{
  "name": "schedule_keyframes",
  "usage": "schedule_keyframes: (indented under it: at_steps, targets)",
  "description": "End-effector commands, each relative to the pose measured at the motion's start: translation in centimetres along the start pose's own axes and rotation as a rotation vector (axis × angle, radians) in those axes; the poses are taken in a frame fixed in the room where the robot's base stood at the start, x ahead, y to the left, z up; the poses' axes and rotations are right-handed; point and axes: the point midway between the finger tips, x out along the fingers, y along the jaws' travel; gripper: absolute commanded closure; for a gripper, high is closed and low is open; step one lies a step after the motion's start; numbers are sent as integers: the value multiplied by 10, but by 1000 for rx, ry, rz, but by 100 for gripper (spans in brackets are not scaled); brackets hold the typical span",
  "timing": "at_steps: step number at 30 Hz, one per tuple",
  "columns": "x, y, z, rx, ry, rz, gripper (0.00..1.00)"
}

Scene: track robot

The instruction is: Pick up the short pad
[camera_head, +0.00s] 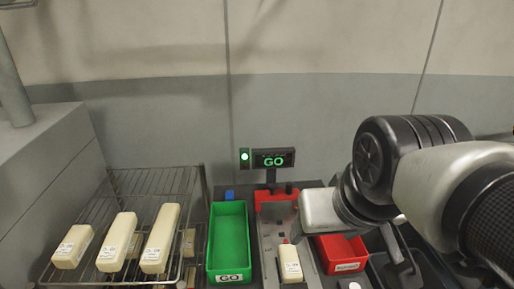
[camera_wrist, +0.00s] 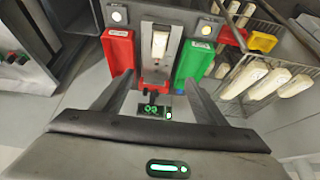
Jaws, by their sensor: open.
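Three cream pads with labels lie side by side on the wire rack in the head view. The shortest pad (camera_head: 73,247) is at the left, a middle one (camera_head: 117,242) beside it and the longest (camera_head: 160,238) at the right. The shortest also appears at the far right in the wrist view (camera_wrist: 295,86). Another pad (camera_head: 290,263) lies in a grey channel between two bins, and it shows in the wrist view (camera_wrist: 160,44). My gripper (camera_wrist: 158,80) is open and empty over the station, away from the rack. Its fingertips are unclear in the head view.
The wire rack (camera_head: 112,279) stands left of the green GO bin (camera_head: 228,240). The red bin (camera_head: 341,252) is right of the channel. A display (camera_head: 273,158) reads GO beside a lit green lamp. More pads show on the rack's lower level. A grey block (camera_head: 45,185) stands at far left.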

Motion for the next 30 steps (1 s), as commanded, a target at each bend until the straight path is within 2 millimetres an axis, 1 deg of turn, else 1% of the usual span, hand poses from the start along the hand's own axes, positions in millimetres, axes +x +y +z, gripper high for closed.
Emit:
schedule_keyframes:
  at_steps: [2,8,11,14,17,21,24,27,30]
  targets:
    - [0,0,0,0,0,0,34]
    - [22,3,-19,-4,-82,31,34]
    - [38,4,-31,-8,-131,44,34]
    - [58,5,-44,-12,-186,54,34]
    - [86,6,-57,-15,-253,58,34]
    - [132,8,-73,-13,-343,50,34]
    - [165,8,-80,-10,-402,36,34]
    - [192,9,-85,-6,-445,21,34]
    - [210,8,-87,-3,-475,8,34]
